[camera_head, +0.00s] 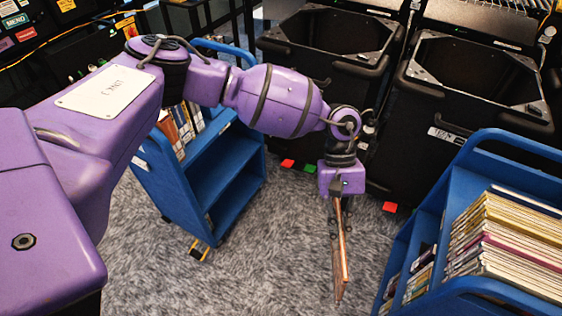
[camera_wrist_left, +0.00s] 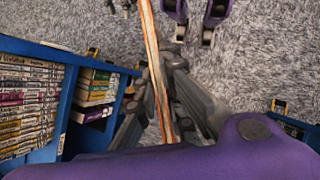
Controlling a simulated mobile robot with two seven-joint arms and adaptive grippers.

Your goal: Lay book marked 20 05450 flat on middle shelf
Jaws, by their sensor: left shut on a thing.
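My left gripper (camera_head: 339,212) is shut on a thin brown book (camera_head: 341,265) that hangs down, seen nearly edge-on, over the carpet between two blue shelf carts. The book (camera_wrist_left: 157,75) also shows edge-on between the fingers (camera_wrist_left: 165,95) in the left wrist view. Its marking cannot be read. The left blue cart (camera_head: 179,196) has books (camera_head: 182,128) on its upper level and bare-looking shelves (camera_head: 225,181) below. The right blue cart (camera_head: 457,187) carries a packed row of books (camera_head: 510,240) on top and more books (camera_head: 420,275) lower down. My right gripper is not in view.
Black bins (camera_head: 330,45) and (camera_head: 475,75) stand along the back. Red and green squares (camera_head: 309,168) lie on the floor before them. Open grey carpet (camera_head: 270,255) lies between the carts. Another rack with labels (camera_head: 15,20) is at upper left.

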